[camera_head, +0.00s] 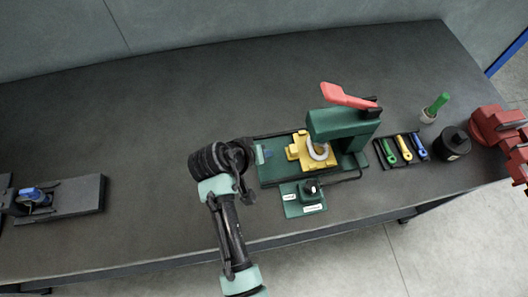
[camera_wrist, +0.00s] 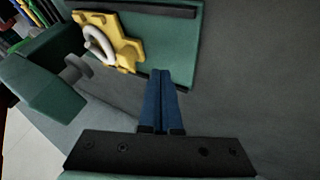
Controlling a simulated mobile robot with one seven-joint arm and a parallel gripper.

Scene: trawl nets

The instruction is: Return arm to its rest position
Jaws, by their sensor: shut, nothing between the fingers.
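My arm reaches over the front edge of the dark table, and my gripper (camera_head: 250,182) is above the table just left of the green press. In the wrist view my gripper (camera_wrist: 161,75) shows two blue fingers side by side, shut with nothing between them. The green press (camera_head: 340,124) has a red lever (camera_head: 348,97) and a yellow fixture (camera_head: 298,150) holding a white ring (camera_head: 318,150). The yellow fixture (camera_wrist: 110,38) and white ring (camera_wrist: 98,44) also show in the wrist view, apart from the fingers.
A green control box (camera_head: 303,197) sits in front of the press. To the right are a tool rack (camera_head: 402,150), a black pot (camera_head: 454,143), a green-handled tool (camera_head: 438,102) and a red vise (camera_head: 497,124). A grey fixture (camera_head: 75,198) lies far left. The table's middle left is clear.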

